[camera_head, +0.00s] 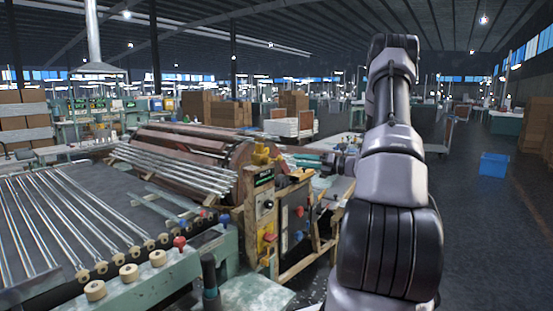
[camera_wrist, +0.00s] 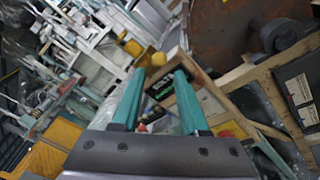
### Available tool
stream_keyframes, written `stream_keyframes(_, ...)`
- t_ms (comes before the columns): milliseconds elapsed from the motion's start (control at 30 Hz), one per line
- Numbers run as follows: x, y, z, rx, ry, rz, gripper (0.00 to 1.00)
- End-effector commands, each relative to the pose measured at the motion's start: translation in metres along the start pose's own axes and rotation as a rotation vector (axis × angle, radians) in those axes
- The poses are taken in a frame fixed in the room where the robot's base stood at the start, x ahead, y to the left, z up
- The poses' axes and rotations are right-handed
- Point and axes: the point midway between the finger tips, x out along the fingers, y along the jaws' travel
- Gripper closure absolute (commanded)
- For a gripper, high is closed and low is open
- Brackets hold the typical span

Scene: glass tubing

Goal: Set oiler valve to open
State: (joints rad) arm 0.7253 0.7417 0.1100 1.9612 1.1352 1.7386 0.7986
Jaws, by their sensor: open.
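My gripper (camera_wrist: 158,74) is open in the wrist view, with two teal fingers apart and nothing held between them. Past the fingers is a dark box with a green display (camera_wrist: 160,86). It also shows in the head view on the control post (camera_head: 264,178).
A large rusty drum (camera_head: 195,147) with glass tubes lies behind the post. A wooden frame (camera_wrist: 250,70) is close to my fingers. Rollers and a red knob (camera_head: 180,243) edge the tubing bed at left. Open floor with a blue bin (camera_head: 493,164) is at right.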

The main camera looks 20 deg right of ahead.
Motion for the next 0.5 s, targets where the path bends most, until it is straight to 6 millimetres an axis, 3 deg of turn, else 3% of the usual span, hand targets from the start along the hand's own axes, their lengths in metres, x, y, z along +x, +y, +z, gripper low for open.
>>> stream_keyframes(300, 0.061, 0.001, -0.002, -0.003, 0.005, 0.002, 0.56)
stream_keyframes(500, 0.086, 0.001, -0.001, -0.002, 0.004, 0.001, 0.56)
